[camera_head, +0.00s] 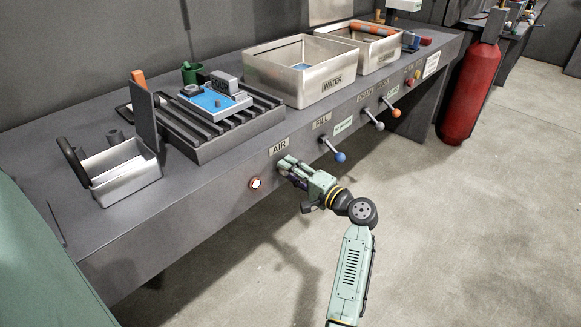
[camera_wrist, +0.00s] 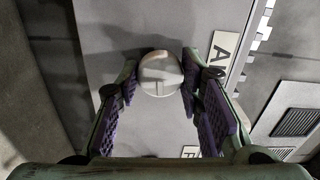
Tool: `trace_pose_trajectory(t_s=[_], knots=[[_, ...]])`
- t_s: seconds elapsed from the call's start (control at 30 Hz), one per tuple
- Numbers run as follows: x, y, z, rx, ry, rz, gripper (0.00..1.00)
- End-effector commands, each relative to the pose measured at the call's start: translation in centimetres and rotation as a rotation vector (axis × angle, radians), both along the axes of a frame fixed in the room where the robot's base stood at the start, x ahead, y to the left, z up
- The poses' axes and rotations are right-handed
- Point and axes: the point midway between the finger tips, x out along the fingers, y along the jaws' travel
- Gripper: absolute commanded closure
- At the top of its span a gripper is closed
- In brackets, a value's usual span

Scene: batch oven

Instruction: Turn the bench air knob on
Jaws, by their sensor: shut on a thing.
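The air knob (camera_wrist: 160,75) is a round, pale knob with a raised bar, seen in the wrist view on the bench's grey front panel. My gripper (camera_wrist: 157,88) has its purple-padded fingers on either side of the knob, closed on it. In the head view my gripper (camera_head: 283,164) reaches the bench front just below the AIR label (camera_head: 279,148) and hides the knob there. Part of the AIR label (camera_wrist: 221,50) also shows in the wrist view, to the right of the knob.
A lit round button (camera_head: 255,183) sits left of my gripper. A blue-tipped lever (camera_head: 340,157) is close on the right, with more levers beyond. A WATER tub (camera_head: 268,75), a slatted rack (camera_head: 195,151) and a metal tray (camera_head: 130,187) stand on the bench. The floor in front is clear.

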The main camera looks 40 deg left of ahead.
Motion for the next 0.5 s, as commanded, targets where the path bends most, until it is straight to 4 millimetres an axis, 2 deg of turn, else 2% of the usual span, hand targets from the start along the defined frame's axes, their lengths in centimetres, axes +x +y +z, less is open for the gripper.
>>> trace_pose_trajectory(t_s=[0.5], knots=[[0.02, 0.0, 0.05, 0.009, 0.084, 0.0, 0.94]])
